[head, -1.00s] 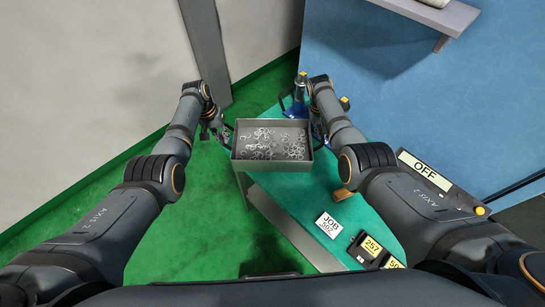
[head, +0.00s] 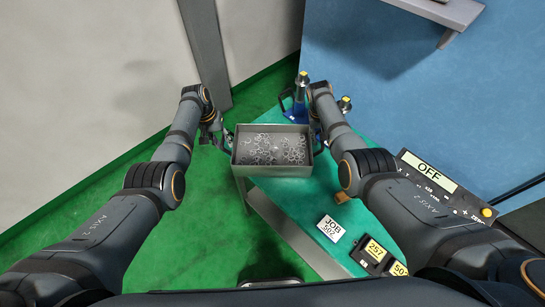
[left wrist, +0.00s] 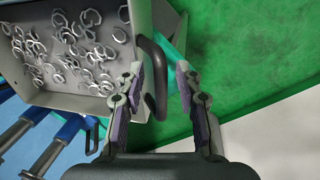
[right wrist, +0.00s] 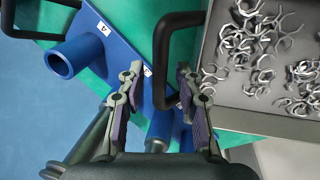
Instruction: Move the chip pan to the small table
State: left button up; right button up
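The chip pan (head: 272,171) is a grey rectangular tray holding many curled metal chips. My left gripper (left wrist: 158,69) is open around the pan's dark left handle (left wrist: 157,100), with a gap showing beside the bar. My right gripper (right wrist: 159,69) is open, with the right handle (right wrist: 164,45) between its fingers. I cannot identify the small table here.
A blue fixture (right wrist: 90,45) with tubes stands beside the pan's right handle. A grey post (head: 205,50) stands behind left. Green floor left is clear.

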pick_arm(q)
notch_tip(320, 180, up, 11)
jog(key=a, duration=0.2)
jog(key=shift+r, duration=0.15)
pick_arm(e)
jog(key=v, duration=1.2)
pick_arm(q)
jog(key=shift+s, duration=0.1)
pick_arm(e)
jog(key=shift+s, duration=0.1)
